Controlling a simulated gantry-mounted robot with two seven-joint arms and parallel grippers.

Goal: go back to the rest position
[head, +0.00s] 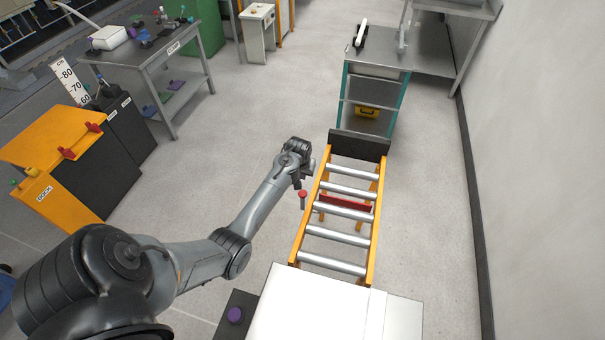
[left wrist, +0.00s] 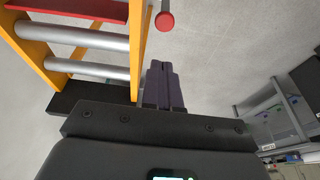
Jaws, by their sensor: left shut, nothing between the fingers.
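My left arm reaches from the lower left in the head view, and its gripper (head: 297,183) hangs beside the left rail of the orange roller conveyor (head: 297,243). In the left wrist view the two dark fingers (left wrist: 163,84) are together with nothing between them. A red-topped lever (head: 302,194) stands by the conveyor's left side, close to the fingertips in the head view. Its red knob also shows in the left wrist view (left wrist: 165,20), apart from the fingers. My right gripper is in neither view.
A white-topped box (head: 310,310) with a purple knob (head: 235,315) is at the conveyor's near end. A teal-framed cart (head: 378,68) stands beyond its far end. An orange-and-black dock cabinet (head: 55,140) and a grey table (head: 150,55) stand left. The floor between is clear.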

